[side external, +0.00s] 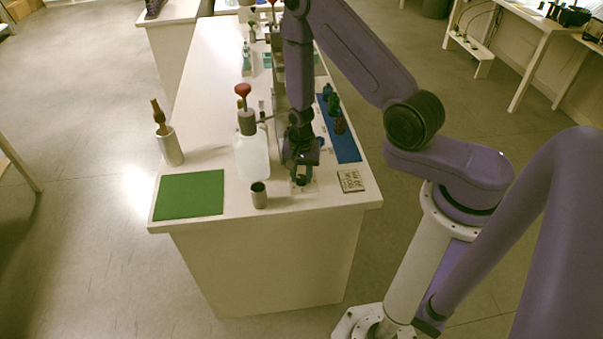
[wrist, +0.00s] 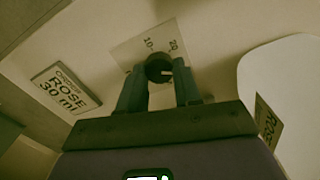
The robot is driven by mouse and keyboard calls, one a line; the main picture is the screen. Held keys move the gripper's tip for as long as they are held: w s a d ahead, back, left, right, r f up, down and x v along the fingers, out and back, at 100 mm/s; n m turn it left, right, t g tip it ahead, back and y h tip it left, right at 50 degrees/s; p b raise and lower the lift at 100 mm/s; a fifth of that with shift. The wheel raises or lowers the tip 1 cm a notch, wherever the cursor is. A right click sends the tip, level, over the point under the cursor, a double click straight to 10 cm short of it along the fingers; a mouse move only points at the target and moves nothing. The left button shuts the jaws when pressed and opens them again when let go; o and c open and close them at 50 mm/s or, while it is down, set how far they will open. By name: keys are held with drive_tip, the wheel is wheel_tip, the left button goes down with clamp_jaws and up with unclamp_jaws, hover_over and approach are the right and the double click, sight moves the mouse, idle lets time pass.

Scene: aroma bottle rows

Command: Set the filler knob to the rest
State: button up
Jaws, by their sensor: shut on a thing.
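The filler knob (wrist: 158,67) is a dark round knob on a pale dial plate (wrist: 135,52) marked 10 and 20. In the wrist view my gripper (wrist: 158,78) has one finger on each side of the knob and is shut on it. A small light mark shows on the knob's face; its exact setting is hard to read. In the side view my gripper (side external: 301,172) points down at the plate near the table's front end, with the knob mostly hidden.
A card (wrist: 60,88) reads order, rose, 30 ml. A white bottle (side external: 252,157) with a red-topped stopper stands left of my gripper. A metal cup (side external: 259,195), a green mat (side external: 189,195), a cylinder holder (side external: 170,147) and a blue mat (side external: 346,147) with small bottles are nearby.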

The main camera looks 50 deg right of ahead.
sight(300, 178)
drive_tip(key=n, duration=0.6)
drive_tip(key=shift+w, duration=0.1)
drive_tip(key=n, duration=0.4)
drive_tip(key=shift+a+n, duration=0.1)
drive_tip(key=shift+n, duration=0.2)
idle(0.4)
drive_tip(key=o, duration=1)
drive_tip(key=shift+o, duration=0.2)
wheel_tip(300, 178, up, 18)
drive_tip(key=shift+f, duration=0.25)
